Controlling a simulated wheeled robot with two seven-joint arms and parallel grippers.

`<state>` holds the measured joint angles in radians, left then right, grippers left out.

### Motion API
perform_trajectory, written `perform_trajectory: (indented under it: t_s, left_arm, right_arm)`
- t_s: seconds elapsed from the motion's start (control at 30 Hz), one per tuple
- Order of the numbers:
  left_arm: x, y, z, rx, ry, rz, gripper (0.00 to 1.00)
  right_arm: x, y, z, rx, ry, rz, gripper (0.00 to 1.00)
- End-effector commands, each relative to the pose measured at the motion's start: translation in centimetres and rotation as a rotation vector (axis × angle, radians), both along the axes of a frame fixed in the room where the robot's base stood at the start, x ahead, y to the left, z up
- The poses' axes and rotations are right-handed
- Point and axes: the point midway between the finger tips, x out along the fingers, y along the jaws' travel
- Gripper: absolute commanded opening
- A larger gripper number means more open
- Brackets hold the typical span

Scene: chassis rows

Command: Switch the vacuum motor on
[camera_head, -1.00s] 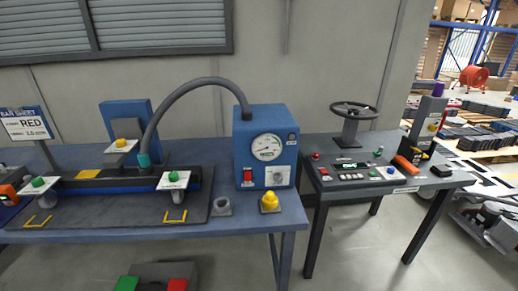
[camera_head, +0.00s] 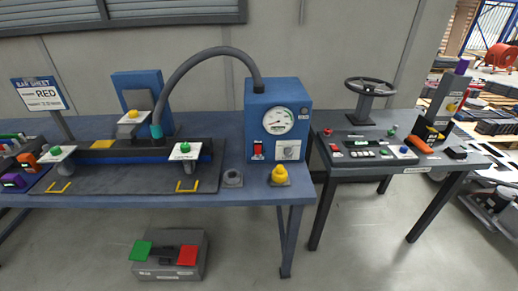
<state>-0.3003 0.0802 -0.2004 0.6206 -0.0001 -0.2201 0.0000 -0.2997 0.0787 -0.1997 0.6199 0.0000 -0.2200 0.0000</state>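The blue vacuum motor box (camera_head: 268,92) stands at the right end of the left blue table. A round white gauge (camera_head: 278,120) is on its front. Below the gauge are a red switch (camera_head: 258,150) on a dark plate and a pale panel with a knob (camera_head: 289,151). The switch's position is too small to tell. A dark hose (camera_head: 205,56) arches from the box's top to a teal fitting (camera_head: 156,131) at the black fixture on the left. Neither of my grippers is in view.
A yellow knob piece (camera_head: 279,174) and a grey ring (camera_head: 232,178) sit on the table before the box. A pedal unit (camera_head: 168,255) with green and red pedals lies on the floor. A second table (camera_head: 390,168) with a handwheel (camera_head: 370,86) stands to the right.

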Motion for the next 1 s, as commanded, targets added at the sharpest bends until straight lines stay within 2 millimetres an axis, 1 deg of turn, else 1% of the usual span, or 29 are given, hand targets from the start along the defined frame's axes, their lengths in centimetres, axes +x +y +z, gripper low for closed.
perform_trajectory:
  t_s: [0.4,0.47,0.5,0.57,0.6,1.0]
  left_arm:
    - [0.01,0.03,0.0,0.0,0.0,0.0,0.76]
    - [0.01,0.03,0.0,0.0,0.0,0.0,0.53]
    - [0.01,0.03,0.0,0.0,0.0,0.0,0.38]
    - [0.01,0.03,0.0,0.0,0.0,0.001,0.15]
    - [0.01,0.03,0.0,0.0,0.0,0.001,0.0]
    - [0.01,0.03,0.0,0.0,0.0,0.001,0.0]
  right_arm:
    - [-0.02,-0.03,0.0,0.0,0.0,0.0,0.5]
    - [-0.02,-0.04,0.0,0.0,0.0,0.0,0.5]
    - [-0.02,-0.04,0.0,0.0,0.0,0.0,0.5]
    - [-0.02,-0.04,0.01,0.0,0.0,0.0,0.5]
    - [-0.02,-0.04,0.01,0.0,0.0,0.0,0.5]
    - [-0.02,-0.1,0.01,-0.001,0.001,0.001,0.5]
